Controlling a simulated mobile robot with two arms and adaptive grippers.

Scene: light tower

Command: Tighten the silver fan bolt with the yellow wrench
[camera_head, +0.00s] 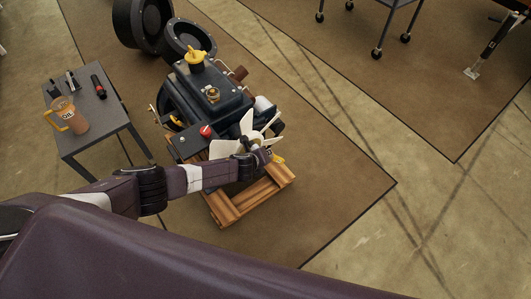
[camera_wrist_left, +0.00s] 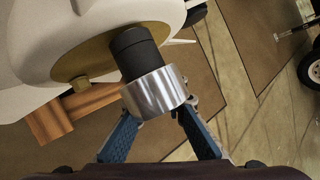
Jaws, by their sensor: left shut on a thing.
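The white fan (camera_head: 232,138) is on the front of the dark engine (camera_head: 213,95). My left gripper (camera_head: 262,157) is at the fan's hub. In the left wrist view, the silver fan bolt (camera_wrist_left: 155,92), a shiny collar on a dark shaft (camera_wrist_left: 135,52), stands out from the gold hub disc (camera_wrist_left: 85,60). The blue fingers of my left gripper (camera_wrist_left: 160,115) are shut on the silver collar, one on each side. A small yellow piece (camera_head: 278,158) shows beside the gripper; I cannot tell if it is the yellow wrench. My right gripper is not in view.
The engine rests on a wooden pallet (camera_head: 229,206). A dark side table (camera_head: 111,117) at the left holds an oil jug (camera_head: 69,119), a red-and-black tool (camera_head: 98,86) and other small tools. The mat (camera_head: 335,170) to the right is clear.

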